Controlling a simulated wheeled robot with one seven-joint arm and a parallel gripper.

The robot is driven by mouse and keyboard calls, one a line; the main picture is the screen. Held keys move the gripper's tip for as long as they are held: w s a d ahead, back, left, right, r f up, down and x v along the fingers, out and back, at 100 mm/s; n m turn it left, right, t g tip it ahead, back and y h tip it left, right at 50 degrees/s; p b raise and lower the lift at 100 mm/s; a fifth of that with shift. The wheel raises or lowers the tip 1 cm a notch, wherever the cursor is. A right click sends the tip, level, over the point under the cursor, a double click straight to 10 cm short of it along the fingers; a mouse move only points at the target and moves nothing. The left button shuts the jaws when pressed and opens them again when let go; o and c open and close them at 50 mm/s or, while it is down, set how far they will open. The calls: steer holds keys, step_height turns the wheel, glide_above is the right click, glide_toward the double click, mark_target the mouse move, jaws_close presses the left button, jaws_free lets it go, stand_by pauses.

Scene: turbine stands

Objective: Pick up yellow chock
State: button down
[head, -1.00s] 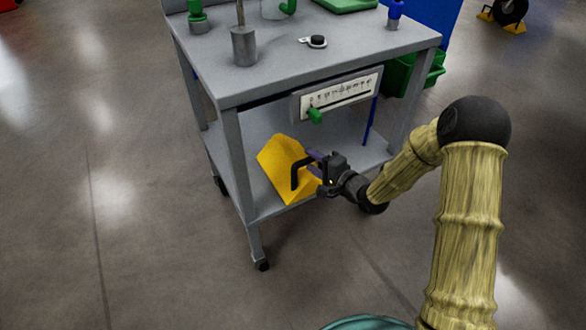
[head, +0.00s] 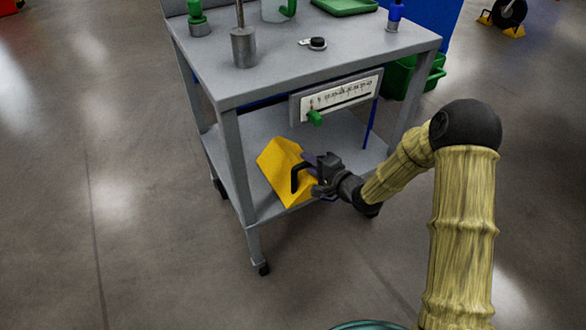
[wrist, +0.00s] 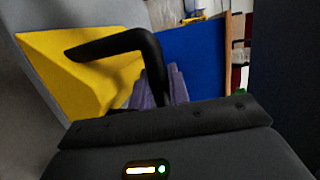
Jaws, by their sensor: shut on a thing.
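The yellow chock (head: 284,172) is a wedge with a black handle on its right side. It rests at the front of the cart's lower shelf (head: 262,131). My gripper (head: 313,174) reaches in from the right and is shut on the black handle. In the wrist view the yellow chock (wrist: 62,72) fills the left, with its bent black handle (wrist: 120,46) running down to the purple-grey fingers (wrist: 150,92). The dark gripper body hides the lower part of the grip.
The grey cart top (head: 290,72) lies above the chock, with a gauge panel (head: 340,97) and green knob under its edge. A cart leg (head: 238,165) stands left of the chock. A green bin (head: 412,76) is behind the cart. The floor in front is clear.

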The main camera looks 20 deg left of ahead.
steer(key=shift+r, duration=0.15)
steer(key=shift+r+p, duration=1.3)
steer(key=shift+r, duration=0.55)
steer(key=shift+s+d+f, duration=0.15)
steer(key=shift+s+d, duration=0.15)
steer(key=shift+d, duration=0.3)
steer(key=f+p+v, duration=0.1)
steer(key=p+v, duration=0.1)
steer(key=v, duration=0.6)
steer(key=f+p+v, duration=0.2)
steer(key=p+v, duration=0.1)
steer(key=v, duration=0.5)
steer(key=shift+s+d, duration=0.3)
steer(key=shift+s, duration=0.05)
